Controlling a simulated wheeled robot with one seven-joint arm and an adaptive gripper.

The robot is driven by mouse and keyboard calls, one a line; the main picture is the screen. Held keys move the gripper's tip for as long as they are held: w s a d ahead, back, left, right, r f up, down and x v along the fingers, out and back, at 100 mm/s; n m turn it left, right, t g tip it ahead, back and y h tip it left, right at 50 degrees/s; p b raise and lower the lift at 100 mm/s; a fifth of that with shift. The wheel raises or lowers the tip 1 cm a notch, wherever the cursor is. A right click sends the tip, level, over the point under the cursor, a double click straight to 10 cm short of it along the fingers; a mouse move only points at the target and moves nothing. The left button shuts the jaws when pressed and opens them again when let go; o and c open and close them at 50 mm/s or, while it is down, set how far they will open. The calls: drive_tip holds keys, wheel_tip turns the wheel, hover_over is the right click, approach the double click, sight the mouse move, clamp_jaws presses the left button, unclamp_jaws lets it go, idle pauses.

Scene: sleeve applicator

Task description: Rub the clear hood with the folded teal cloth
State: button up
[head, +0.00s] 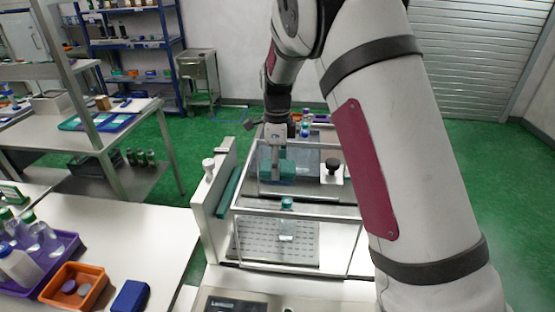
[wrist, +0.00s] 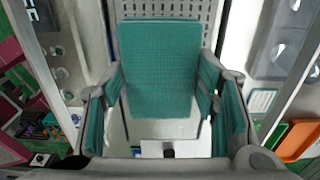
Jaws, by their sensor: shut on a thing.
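The folded teal cloth (head: 284,170) is between the fingers of my gripper (head: 276,142), which is shut on it. In the wrist view the cloth (wrist: 160,70) shows as a flat ribbed teal panel, with more teal along the inner sides of both fingers. The clear hood (head: 297,216) is a see-through cover with pale metal edges on the machine in the middle of the head view. The cloth is over the far left part of the hood. I cannot tell whether they touch.
A black knob (head: 332,171) stands right of the cloth. A teal-capped bottle (head: 287,222) shows through the hood, above a perforated plate (head: 262,246). A side table at the left holds a purple tray (head: 68,247), an orange tray (head: 66,301) and a blue box (head: 130,296).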

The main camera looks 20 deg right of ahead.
sight(261, 165)
drive_tip(key=shift+s+a, duration=0.1)
drive_tip(key=shift+s, duration=0.15)
drive_tip(key=shift+w+a+f+b, duration=0.1)
drive_tip(key=shift+w+a+b, duration=0.15)
drive_tip(key=shift+a, duration=0.45)
drive_tip(key=shift+w+a+f+b, duration=0.15)
drive_tip(key=shift+w+a, duration=0.15)
drive_tip(key=shift+a, duration=0.35)
drive_tip(key=shift+w+a+f+b, duration=0.1)
drive_tip(key=shift+w+a+b, duration=0.15)
drive_tip(key=shift+a, duration=0.45)
drive_tip(key=shift+c, duration=0.4)
drive_tip(key=w+a+b, duration=0.1)
drive_tip(key=w+a, duration=0.1)
drive_tip(key=a, duration=0.4)
drive_tip(key=shift+w+r+b, duration=0.3)
wheel_tip(261, 165, up, 6)
drive_tip(key=shift+p, duration=0.3)
drive_tip(key=shift+d+r, duration=0.1)
drive_tip(key=shift+r, duration=0.05)
wheel_tip(261, 165, up, 3)
drive_tip(key=shift+f, duration=0.1)
